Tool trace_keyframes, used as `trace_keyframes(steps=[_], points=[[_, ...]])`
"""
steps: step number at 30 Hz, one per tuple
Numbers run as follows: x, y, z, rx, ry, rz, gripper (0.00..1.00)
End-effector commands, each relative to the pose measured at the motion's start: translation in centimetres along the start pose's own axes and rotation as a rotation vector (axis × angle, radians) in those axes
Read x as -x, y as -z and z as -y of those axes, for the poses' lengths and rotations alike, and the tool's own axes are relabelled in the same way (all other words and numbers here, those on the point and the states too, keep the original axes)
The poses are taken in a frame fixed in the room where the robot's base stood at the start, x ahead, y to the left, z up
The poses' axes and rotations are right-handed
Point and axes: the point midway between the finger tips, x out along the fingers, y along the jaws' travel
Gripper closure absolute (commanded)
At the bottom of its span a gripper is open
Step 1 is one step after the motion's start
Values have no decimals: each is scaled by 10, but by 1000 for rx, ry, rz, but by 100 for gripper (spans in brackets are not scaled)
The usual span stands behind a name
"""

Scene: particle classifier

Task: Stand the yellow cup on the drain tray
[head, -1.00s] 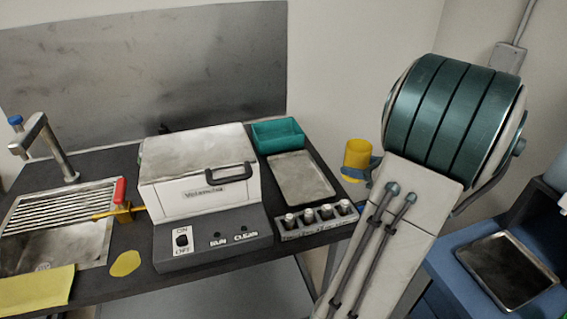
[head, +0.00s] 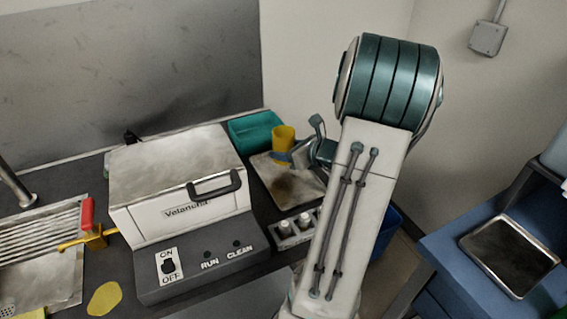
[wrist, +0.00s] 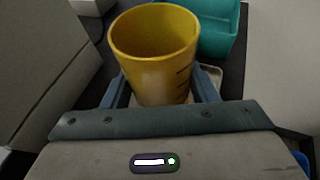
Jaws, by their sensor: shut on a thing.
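The yellow cup (head: 283,140) is upright in my gripper (head: 287,157), with a finger on each side of it. In the wrist view the cup (wrist: 154,62) shows its open mouth, and no contents can be made out. A shallow metal tray (head: 306,188), which looks like the drain tray, lies on the dark counter right of the white machine. The cup is over the back part of this tray, with a dark shadow on the tray in front. Whether the cup's base touches the tray is hidden.
A teal bin (head: 256,133) stands close behind the cup. The white machine (head: 180,190) is to the left. A rack of small bottles (head: 292,228) sits in front of the tray. A blue cart with another tray (head: 510,257) is at the right.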

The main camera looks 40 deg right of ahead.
Motion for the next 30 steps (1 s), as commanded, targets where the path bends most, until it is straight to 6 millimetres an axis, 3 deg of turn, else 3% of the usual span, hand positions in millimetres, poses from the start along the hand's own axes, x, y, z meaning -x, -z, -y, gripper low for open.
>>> trace_keyframes(steps=[5, 12, 24, 25, 27, 30], points=[[-13, 6, -2, -2, 0, 0, 74], [-25, 36, -2, -3, 1, 0, 74], [-28, 42, -2, 1, 1, 0, 74], [-28, 42, -2, 1, 1, 0, 44], [-27, 41, -2, 1, 1, 0, 25], [-27, 41, -2, 1, 1, 0, 25]])
